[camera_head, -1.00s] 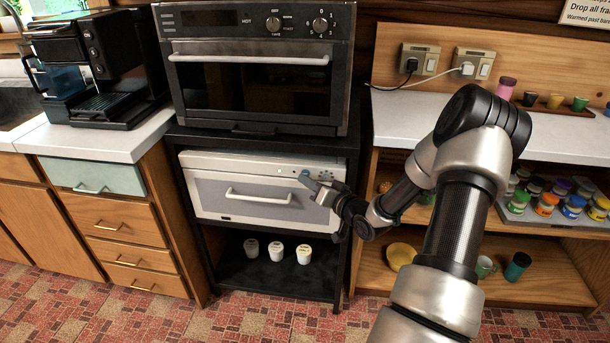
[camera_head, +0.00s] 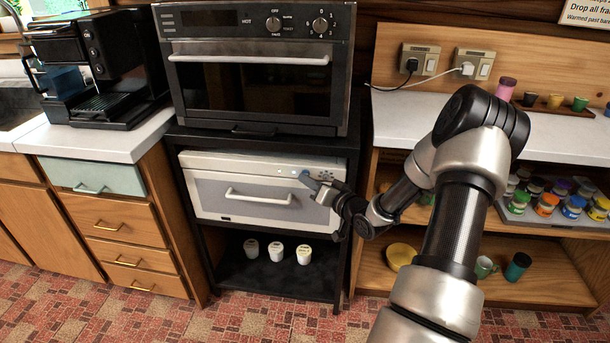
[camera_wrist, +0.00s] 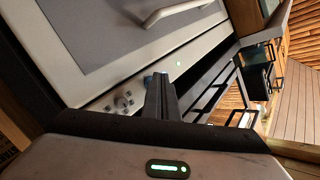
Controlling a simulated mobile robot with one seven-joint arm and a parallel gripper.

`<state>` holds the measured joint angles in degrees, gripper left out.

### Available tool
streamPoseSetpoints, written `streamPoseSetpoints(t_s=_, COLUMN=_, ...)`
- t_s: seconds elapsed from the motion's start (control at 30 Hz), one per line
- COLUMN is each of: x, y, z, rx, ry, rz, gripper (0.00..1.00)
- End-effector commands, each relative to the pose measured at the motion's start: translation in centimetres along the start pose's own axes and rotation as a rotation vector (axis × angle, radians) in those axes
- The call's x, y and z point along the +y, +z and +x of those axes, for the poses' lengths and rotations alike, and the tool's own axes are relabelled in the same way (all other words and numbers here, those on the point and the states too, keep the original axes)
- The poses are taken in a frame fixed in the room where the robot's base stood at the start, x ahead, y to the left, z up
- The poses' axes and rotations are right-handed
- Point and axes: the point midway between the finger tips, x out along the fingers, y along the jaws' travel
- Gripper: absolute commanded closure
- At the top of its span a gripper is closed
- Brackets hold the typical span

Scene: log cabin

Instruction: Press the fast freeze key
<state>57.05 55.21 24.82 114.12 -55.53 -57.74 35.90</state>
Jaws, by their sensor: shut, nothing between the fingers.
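The white freezer unit (camera_head: 240,208) with a grey drawer front sits on the black rack's middle shelf. Its control strip (camera_head: 262,165) runs along the top and carries small lights. My gripper (camera_head: 308,177) is shut and empty, its bluish fingertips at the right part of this strip. In the wrist view the closed fingers (camera_wrist: 160,80) point at the strip, between a green light (camera_wrist: 178,65) and small round knobs (camera_wrist: 124,101). The fast freeze key cannot be made out; the fingers cover part of the strip. I cannot tell whether the fingertips touch it.
A large oven (camera_head: 255,80) stands directly above. Several white cups (camera_head: 276,252) are on the rack's low shelf. A wooden shelf unit (camera_head: 530,268) with jars and cups stands close on the right. The tiled floor in front is clear.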

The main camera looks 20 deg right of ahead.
Motion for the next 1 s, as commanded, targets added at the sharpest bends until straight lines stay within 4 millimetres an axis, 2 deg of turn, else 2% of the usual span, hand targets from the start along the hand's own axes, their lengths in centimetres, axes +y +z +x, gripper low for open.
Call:
streamPoseSetpoints(t_s=0.53, x=-0.6, y=0.6, z=-0.9, rx=-0.001, ry=0.001, rz=0.001, gripper=1.0)
streamPoseSetpoints(t_s=1.0, x=-3.0, y=3.0, z=-4.1, rx=0.0, ry=0.001, rz=0.001, gripper=1.0)
